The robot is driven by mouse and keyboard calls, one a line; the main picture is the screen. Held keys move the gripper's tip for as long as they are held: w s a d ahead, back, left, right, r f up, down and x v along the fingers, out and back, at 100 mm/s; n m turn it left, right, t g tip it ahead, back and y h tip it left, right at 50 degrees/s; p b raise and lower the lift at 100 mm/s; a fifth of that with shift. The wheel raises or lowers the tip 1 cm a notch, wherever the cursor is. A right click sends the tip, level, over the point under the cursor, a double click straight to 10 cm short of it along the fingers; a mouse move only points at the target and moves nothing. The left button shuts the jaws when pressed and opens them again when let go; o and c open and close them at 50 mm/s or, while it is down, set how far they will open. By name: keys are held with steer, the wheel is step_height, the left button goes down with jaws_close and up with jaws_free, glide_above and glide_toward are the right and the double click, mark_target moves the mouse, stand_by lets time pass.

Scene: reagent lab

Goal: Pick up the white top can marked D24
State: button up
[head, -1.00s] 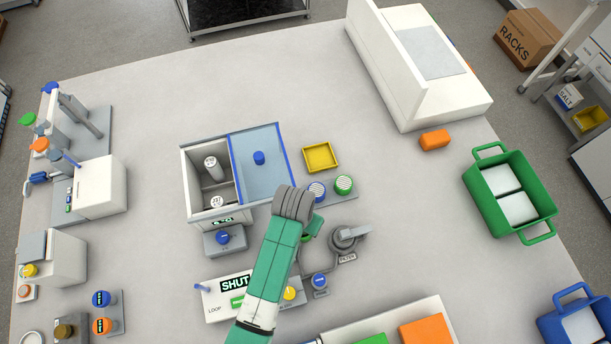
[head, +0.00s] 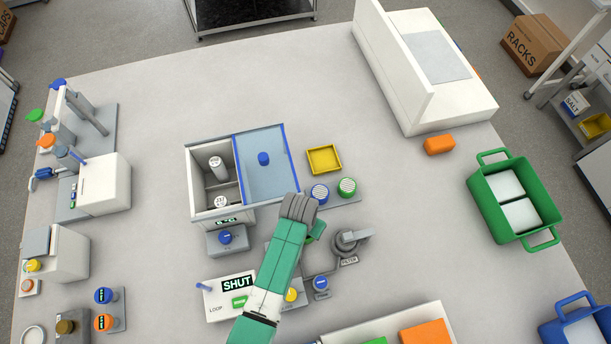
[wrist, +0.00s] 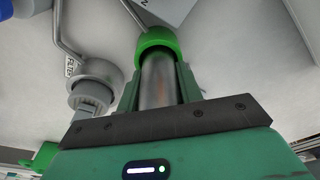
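Two grey cans with white tops stand in the open left compartment of the white box: a far can (head: 216,163) and a near can (head: 220,202). Both tops carry dark print too small to read, so I cannot tell which is D24. My gripper (wrist: 158,75) is right of and nearer than the box, largely hidden under my wrist in the head view. In the wrist view its dark green fingers stand apart on both sides of a grey metal cylinder (wrist: 161,80) with a green ring (wrist: 157,42) at its far end. I cannot tell whether the fingers grip it.
The box's right half has a blue-edged lid (head: 272,175) with a blue knob. A yellow tray (head: 323,158) lies behind.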

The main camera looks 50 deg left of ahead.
step_height(320, 180, up, 10)
steer(key=shift+r, duration=0.1)
stand_by(0.4)
